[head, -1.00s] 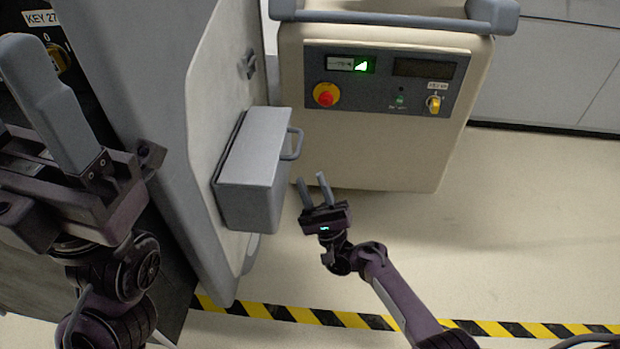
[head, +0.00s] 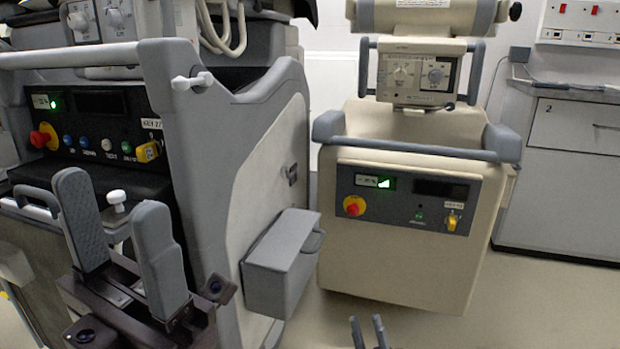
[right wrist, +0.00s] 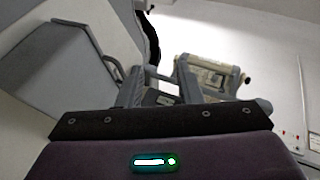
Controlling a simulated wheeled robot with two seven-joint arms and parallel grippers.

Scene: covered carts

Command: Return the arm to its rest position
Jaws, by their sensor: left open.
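My left gripper (head: 112,195) is at the lower left of the head view, in front of the grey cart (head: 255,150). My right gripper (head: 368,319) shows only as two fingertips at the bottom edge of the head view, below the beige cart (head: 345,270). These fingers are also apart and empty in the right wrist view (right wrist: 158,80). The rest of the right arm is out of the head view.
A grey box with a handle (head: 275,262) juts from the grey cart's side, left of my right gripper. It also fills the left of the right wrist view (right wrist: 55,70). White drawers (head: 575,130) stand at the right. Floor at lower right (head: 540,310) is clear.

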